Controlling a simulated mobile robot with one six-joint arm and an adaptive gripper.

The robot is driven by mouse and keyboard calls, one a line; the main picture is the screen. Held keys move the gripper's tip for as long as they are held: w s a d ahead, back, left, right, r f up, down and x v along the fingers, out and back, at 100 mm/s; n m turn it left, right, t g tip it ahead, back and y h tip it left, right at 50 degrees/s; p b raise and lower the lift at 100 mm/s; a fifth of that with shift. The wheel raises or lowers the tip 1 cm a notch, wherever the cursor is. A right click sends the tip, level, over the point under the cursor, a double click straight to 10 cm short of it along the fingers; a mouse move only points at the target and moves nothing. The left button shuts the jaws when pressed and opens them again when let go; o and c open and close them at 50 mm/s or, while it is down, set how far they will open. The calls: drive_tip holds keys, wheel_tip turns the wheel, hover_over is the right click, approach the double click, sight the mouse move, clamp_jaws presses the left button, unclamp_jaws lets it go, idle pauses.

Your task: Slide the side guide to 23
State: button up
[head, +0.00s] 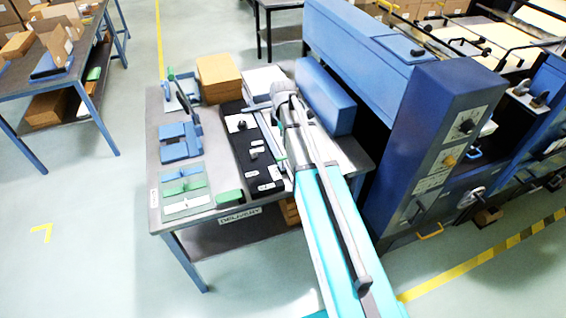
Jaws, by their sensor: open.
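A black board (243,168) lies on the delivery table (157,133). It carries a pale plate with a dark knob (241,124), and several small white labels lower down. I cannot tell for sure which part is the side guide, and no scale or number is readable. A narrow blue-grey rail runs along the board's right side, partly behind my arm. My gripper (258,107) is at the far end of the arm, over the upper part of the board. It is small and partly hidden, and nothing is visible in it.
Blue fixtures (179,142) and green and white strips (186,187) lie left of the board. A tall blue machine (435,140) stands close on the right.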

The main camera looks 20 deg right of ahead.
sight(283, 160)
drive_tip(key=shift+f+b, duration=5.75)
drive_tip(key=shift+f, duration=0.3)
clamp_jaws()
